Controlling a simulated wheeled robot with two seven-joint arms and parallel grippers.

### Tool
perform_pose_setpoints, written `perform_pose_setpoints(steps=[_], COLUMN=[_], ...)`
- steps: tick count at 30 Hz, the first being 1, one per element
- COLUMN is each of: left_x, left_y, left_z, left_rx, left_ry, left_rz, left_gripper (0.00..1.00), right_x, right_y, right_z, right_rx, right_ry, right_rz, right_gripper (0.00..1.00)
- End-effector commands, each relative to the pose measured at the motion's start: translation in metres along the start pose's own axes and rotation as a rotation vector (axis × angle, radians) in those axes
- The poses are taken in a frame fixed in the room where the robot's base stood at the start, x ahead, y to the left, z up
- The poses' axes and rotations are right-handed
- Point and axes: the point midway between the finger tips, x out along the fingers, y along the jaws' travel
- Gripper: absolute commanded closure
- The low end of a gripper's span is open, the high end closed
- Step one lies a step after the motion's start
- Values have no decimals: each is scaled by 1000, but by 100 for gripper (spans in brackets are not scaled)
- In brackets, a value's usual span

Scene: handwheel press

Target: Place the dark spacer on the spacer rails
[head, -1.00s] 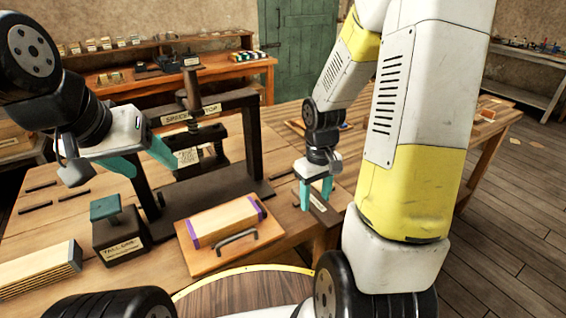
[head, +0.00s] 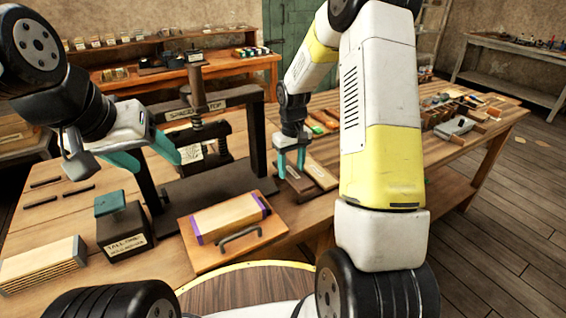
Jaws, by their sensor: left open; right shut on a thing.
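My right gripper (head: 292,166) has its teal fingers pointing down and is shut on the dark spacer (head: 297,189), a flat dark board with a pale label. The spacer is just right of the press base (head: 215,192); whether it touches the table I cannot tell. My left gripper (head: 143,158) is open and empty, in front of the left side of the press (head: 255,135). I cannot clearly pick out the spacer rails. Several short dark strips (head: 42,200) lie on the table left of the press.
A lighter board (head: 321,175) lies right of the spacer. A wooden block with purple ends (head: 228,218) sits on a handled tray (head: 208,262) in front of the press. A dark labelled block with a green top (head: 124,232) stands left of it. Loose items (head: 455,125) crowd the table's right.

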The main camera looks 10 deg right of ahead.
Motion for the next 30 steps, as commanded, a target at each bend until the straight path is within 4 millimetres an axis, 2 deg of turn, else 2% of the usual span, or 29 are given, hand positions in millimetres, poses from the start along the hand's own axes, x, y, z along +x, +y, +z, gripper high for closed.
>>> perform_pose_setpoints(steps=[1, 5, 16, 17, 19, 20, 30], left_x=[0, 0, 0, 0, 0, 0, 0], left_y=[0, 0, 0, 0, 0, 0, 0], left_z=[0, 0, 0, 0, 0, 0, 0], left_rx=[0, 0, 0, 0, 0, 0, 0], left_ry=[0, 0, 0, 0, 0, 0, 0], left_rz=[0, 0, 0, 0, 0, 0, 0], left_gripper=[38, 38, 38, 38, 38, 38, 38], right_x=[11, 27, 32, 32, 32, 32, 30], right_y=[-1, 0, 0, 0, 0, 0, 0], right_z=[3, 2, 2, 2, 2, 2, 2], right_rx=[0, -1, 0, 0, 0, 0, 0], right_ry=[-8, -5, -5, -4, -4, -4, -3], right_rz=[-3, -1, -1, -1, -1, -1, -1], right_gripper=[93, 93, 93, 46, 32, 28, 28])
